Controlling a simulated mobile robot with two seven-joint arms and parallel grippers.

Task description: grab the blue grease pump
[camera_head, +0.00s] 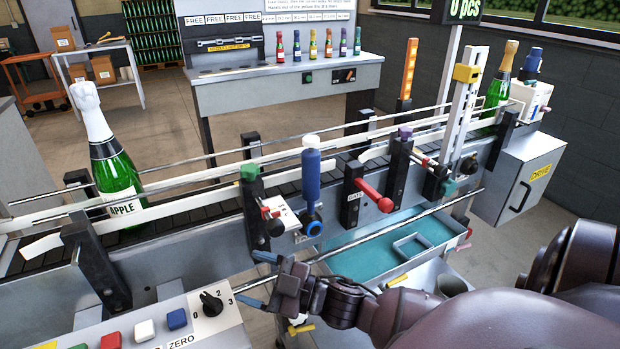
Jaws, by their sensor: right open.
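The blue grease pump (311,177) looks to be the upright blue cylinder with a pale top, at the front side of the conveyor near the middle of the camera_head view. A round blue-ringed knob (312,226) sits at its lower end. My right gripper (256,281) reaches in from the right, in front of and below the pump and a little to its left. My left gripper is not in view.
A conveyor (180,216) with rails crosses the view, with a green APPLE bottle (117,182) at left and another bottle (497,92) at right. A red-handled lever (373,195) stands right of the pump. A button panel (150,328) is at lower left; a teal tray (350,262) lies below.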

